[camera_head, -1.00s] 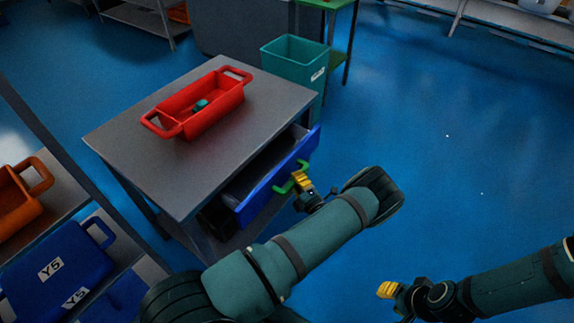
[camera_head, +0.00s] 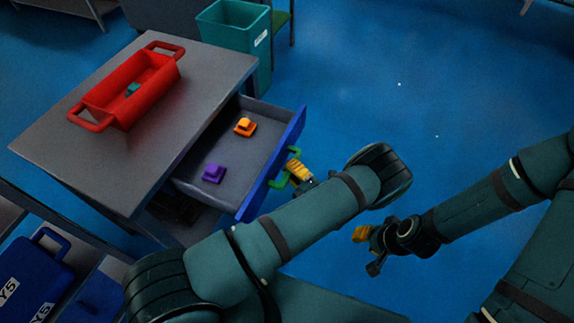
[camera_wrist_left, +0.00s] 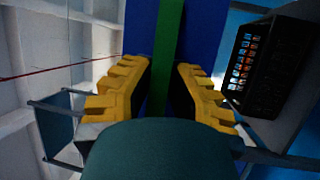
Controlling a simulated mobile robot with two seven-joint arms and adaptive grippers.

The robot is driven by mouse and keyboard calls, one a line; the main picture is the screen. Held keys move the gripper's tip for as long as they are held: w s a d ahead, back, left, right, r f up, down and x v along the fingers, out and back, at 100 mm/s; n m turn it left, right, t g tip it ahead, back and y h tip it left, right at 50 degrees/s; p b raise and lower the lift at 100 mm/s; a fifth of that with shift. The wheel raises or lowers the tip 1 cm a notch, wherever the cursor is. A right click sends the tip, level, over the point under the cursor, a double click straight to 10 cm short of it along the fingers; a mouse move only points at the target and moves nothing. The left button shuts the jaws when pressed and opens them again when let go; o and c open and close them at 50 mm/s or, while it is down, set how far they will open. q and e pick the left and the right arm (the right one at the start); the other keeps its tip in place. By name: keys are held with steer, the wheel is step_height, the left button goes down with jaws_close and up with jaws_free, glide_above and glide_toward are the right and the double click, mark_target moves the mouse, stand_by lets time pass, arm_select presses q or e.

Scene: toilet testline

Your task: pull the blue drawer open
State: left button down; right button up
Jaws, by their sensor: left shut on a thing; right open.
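The blue drawer (camera_head: 273,165) is pulled well out of the grey table, with its inside showing. A purple piece (camera_head: 214,173) and an orange piece (camera_head: 245,127) lie on its floor. The green handle (camera_head: 280,181) is on the drawer's front. My left gripper (camera_head: 297,167) has its yellow fingers shut on the handle. In the left wrist view the green handle bar (camera_wrist_left: 167,45) runs between the yellow fingers, with the blue drawer front behind it. My right gripper (camera_head: 361,233) is open and empty, apart from the drawer, over the floor.
A red basket (camera_head: 117,92) with a small teal piece stands on the grey table top (camera_head: 165,130). A teal bin (camera_head: 238,35) stands behind the table. Blue boxes (camera_head: 32,270) sit on a shelf at the lower left. The blue floor at the right is free.

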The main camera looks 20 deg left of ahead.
arm_select(q)
steer(key=c, duration=0.9)
jaws_free()
steer(key=shift+r, duration=0.1)
